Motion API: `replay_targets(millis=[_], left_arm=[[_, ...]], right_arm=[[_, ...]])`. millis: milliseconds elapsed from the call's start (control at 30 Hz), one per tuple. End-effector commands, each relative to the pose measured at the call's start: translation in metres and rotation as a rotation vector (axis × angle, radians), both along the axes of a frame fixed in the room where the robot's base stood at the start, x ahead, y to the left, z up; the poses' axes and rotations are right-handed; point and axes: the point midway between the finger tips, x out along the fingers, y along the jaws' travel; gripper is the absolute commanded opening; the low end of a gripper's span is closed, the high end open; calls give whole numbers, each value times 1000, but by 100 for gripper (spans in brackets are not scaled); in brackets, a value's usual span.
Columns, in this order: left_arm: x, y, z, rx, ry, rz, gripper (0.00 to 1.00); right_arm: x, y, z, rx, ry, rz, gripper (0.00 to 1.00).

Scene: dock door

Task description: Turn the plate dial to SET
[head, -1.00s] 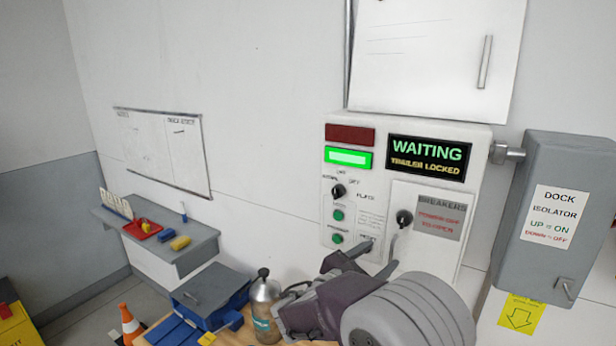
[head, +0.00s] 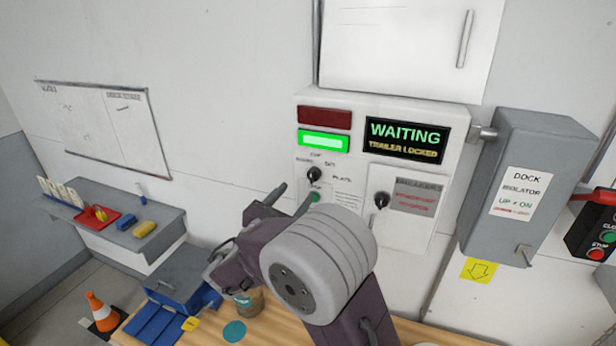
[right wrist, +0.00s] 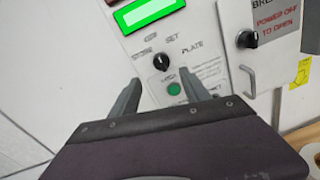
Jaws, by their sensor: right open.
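The plate dial (head: 314,175) is a small black knob on the white control panel (head: 455,125), below the lit green lamp. In the right wrist view the dial (right wrist: 161,62) has SET printed at its upper right and PLATE to its right. I cannot surely tell where its pointer stands. My right gripper (head: 290,195) is open and empty, just below and in front of the dial. In the right wrist view its fingers (right wrist: 160,80) stand apart on either side below the dial, not visibly touching it. My left gripper is out of view.
A green button (right wrist: 174,89) sits under the dial. A breaker door with a black knob (head: 381,200) is to the right, then the grey dock isolator box (head: 530,180). The display (head: 404,140) reads WAITING, TRAILER LOCKED. A wooden bench (head: 260,330) lies below.

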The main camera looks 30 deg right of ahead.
Motion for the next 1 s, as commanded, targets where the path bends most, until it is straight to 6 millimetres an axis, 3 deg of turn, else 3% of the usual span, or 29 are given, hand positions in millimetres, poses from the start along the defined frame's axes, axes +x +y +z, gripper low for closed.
replay_targets(millis=[200,400,767,933,967,1000], left_arm=[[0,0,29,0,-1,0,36],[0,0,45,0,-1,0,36],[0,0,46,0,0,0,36],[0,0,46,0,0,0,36],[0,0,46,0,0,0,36],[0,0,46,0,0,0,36]], right_arm=[[24,-37,6,0,5,-8,55],[45,-63,4,1,2,-5,55],[51,-69,0,1,-1,-2,55],[51,-69,0,1,-1,-2,7],[51,-69,0,0,0,-2,0],[51,-69,0,0,0,-2,0]])
